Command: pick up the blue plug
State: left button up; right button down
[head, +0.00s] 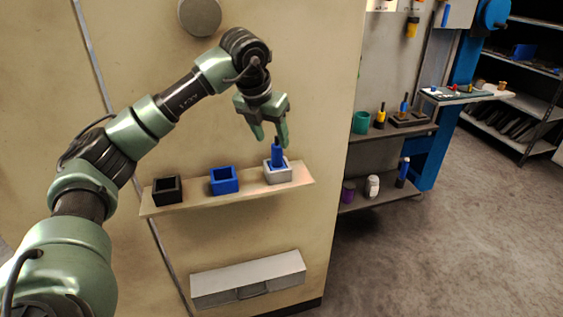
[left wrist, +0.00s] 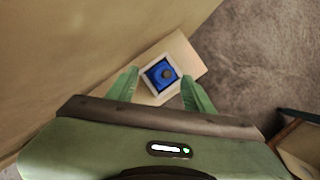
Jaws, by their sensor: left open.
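The blue plug (head: 277,155) stands upright in the white square holder (head: 278,176) at the right end of a small wall shelf (head: 225,200). A dark stem shows at its top. In the left wrist view the plug (left wrist: 160,73) lies between and just beyond my fingers, inside the white holder's rim (left wrist: 147,84). My left gripper (head: 270,136) is open and points down over the plug, with its fingers around the height of the plug's top. I cannot tell whether a finger touches it. My right gripper is not in view.
A blue open box (head: 224,187) and a black open box (head: 167,197) sit to the left on the same shelf. A pale box (head: 247,280) is on the wall below. Shelves with a green cup (head: 361,122) and other items stand at the right. Floor there is clear.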

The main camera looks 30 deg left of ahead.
aim_at(276, 146)
pick_arm(q)
jog(key=shift+w+d+f+p, duration=0.15)
jog(key=shift+f+p, duration=0.15)
jog(key=shift+f, duration=0.55)
jog(key=shift+d+p+x, duration=0.2)
jog(key=shift+p+x, duration=0.1)
jog(key=shift+x, duration=1.65)
jog(key=shift+r, duration=0.1)
grip_shut()
